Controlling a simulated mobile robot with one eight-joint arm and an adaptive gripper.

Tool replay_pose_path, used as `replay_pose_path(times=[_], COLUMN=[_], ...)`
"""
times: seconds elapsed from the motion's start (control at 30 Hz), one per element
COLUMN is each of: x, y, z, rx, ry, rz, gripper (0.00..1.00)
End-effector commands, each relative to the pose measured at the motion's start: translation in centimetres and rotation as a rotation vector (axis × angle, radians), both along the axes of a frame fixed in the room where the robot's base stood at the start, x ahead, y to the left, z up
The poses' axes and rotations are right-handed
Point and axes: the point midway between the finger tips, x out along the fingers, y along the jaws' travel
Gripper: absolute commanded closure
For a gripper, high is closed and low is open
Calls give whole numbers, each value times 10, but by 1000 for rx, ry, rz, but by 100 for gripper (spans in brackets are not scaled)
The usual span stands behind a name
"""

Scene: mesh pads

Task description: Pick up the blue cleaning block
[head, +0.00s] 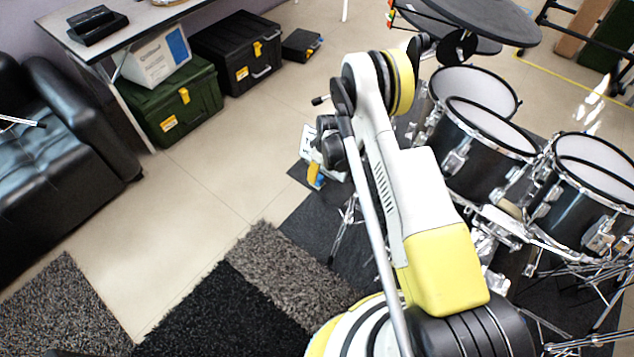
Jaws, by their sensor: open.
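My gripper (316,180) is at the end of my white and yellow arm, low over the floor near the middle of the view. It is small and partly hidden by my own arm links. Its jaws are open, and I see nothing clearly held in them. I cannot pick out the blue cleaning block with certainty. Small blue patches show at my gripper, but I cannot tell whether they belong to a block or to the gripper. A white box with a blue face (177,43) stands on a green case, far to the upper left of my gripper.
A drum kit (487,125) with metal stands is close on the right. A black sofa (75,120) is at the left. The green case (180,104) and a black case (236,50) stand by a table (125,32). Shaggy carpet tiles (285,265) lie in front; bare floor (200,190) is clear.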

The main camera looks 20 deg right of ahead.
Motion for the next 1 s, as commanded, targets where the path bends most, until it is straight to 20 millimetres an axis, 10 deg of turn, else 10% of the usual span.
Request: replay_pose_path(times=[0.43,0.63,1.0], x=[5,5,5], y=[7,7,7], z=[-35,-35,-35], rx=[0,0,0], ry=[0,0,0], rz=[0,0,0], gripper=[42,99,100])
